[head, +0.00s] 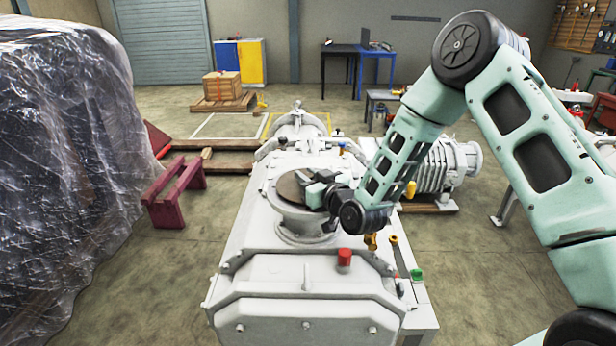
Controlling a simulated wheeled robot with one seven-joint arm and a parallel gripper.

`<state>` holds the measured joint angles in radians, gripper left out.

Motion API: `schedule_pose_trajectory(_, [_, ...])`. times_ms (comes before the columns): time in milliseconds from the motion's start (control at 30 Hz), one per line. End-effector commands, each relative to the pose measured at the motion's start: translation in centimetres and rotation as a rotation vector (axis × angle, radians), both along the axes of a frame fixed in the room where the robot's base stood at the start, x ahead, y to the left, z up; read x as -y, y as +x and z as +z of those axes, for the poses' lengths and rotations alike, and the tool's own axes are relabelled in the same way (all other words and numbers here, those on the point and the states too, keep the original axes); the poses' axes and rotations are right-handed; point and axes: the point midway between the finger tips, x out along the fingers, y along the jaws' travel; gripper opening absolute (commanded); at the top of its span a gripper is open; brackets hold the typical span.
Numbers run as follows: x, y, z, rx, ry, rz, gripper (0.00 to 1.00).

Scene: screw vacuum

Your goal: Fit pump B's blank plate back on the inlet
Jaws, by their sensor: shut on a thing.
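The pale grey pump (305,275) fills the middle of the head view. Its round inlet flange (298,222) faces up on the top of the body. The brown, disc-shaped blank plate (290,188) is over the inlet, within the flange's outline. I cannot tell whether it rests flat on the flange or hangs just above it. My gripper (312,190) reaches in from the right and is shut on the plate's right side. The gripper and wrist hide that side of the plate and part of the flange rim.
A red cap (344,257) stands on the pump's top in front of the inlet. Yellow (393,241) and green (416,275) fittings sit along the right edge. A ribbed motor (447,165) lies behind my arm.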

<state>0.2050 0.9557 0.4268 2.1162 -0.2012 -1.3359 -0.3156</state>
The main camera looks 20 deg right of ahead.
Motion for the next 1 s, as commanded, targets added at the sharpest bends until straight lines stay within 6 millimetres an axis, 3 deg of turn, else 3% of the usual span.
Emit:
schedule_pose_trajectory(300, [0.0, 0.0, -0.4, 0.003, 0.001, 0.000, 0.00])
schedule_pose_trajectory(333, [0.0, 0.0, -0.5, 0.000, 0.000, 0.000, 0.32])
schedule_pose_trajectory(400, [0.0, 0.0, -0.5, 0.000, 0.000, 0.000, 0.46])
schedule_pose_trajectory(700, [0.0, 0.0, -0.3, 0.000, 0.000, 0.000, 0.46])
schedule_pose_trajectory(900, [0.0, 0.0, 1.3, 0.000, 0.000, 0.000, 0.46])
schedule_pose_trajectory(1000, [0.6, -2.2, 0.4, -0.002, -0.001, 0.001, 0.46])
